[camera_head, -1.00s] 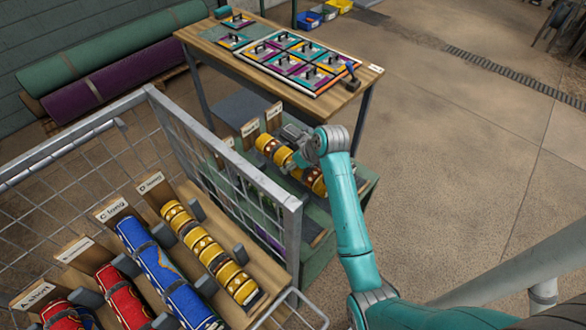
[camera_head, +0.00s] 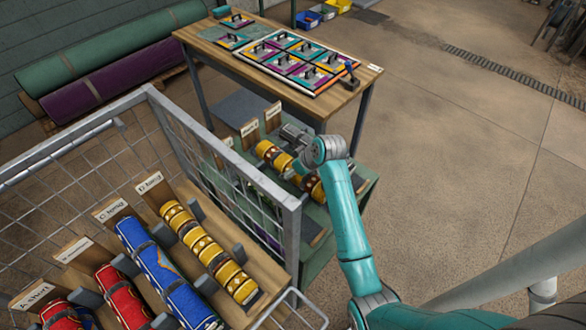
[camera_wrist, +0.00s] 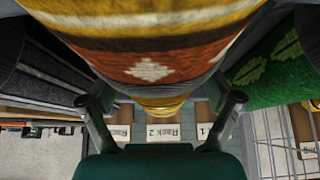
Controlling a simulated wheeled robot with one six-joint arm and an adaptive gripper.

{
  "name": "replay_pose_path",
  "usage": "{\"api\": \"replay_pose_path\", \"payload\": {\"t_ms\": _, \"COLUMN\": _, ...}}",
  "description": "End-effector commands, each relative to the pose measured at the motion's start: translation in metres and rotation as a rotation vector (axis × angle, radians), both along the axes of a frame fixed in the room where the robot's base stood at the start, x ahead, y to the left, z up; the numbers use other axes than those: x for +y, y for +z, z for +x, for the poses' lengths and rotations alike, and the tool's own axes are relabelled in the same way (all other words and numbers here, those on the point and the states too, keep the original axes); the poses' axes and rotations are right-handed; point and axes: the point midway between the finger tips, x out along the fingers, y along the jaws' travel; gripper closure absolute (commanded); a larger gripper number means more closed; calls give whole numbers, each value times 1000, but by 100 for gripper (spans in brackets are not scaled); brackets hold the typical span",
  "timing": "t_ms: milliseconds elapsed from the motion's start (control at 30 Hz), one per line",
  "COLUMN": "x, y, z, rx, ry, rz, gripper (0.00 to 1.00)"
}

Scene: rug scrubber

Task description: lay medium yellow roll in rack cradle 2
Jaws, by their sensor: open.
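The medium yellow roll (camera_head: 270,155), yellow with red-brown bands and white diamonds, lies on the low rack under the wooden table. In the wrist view the roll (camera_wrist: 150,62) fills the upper middle, in line with the Rack 2 label (camera_wrist: 165,133). My gripper (camera_wrist: 165,103) is open, one finger on each side of the roll. In the head view my gripper (camera_head: 299,169) is over the roll's middle and hides part of it. Whether the fingers touch the roll, and its full contact with the cradle, cannot be seen.
A green patterned roll (camera_wrist: 270,70) lies close on the right in the wrist view. The mesh trolley (camera_head: 225,150) at left holds red, blue and long yellow rolls. The wooden table (camera_head: 225,52) with coloured tiles overhangs the rack. Open floor lies to the right.

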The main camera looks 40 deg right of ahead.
Motion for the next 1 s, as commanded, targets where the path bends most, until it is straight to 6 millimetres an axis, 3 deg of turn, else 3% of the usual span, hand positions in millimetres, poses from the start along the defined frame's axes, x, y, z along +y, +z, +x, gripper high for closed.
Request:
{"api": "replay_pose_path", "payload": {"t_ms": 233, "x": -2, "y": 14, "z": -7, "rx": -2, "ry": -1, "rz": 0, "gripper": 11}}
{"api": "replay_pose_path", "payload": {"t_ms": 700, "x": -11, "y": 87, "z": -53, "rx": -2, "ry": -2, "rz": -1, "gripper": 11}}
{"api": "replay_pose_path", "payload": {"t_ms": 1000, "x": -12, "y": 103, "z": -64, "rx": -1, "ry": 0, "rz": 0, "gripper": 11}}
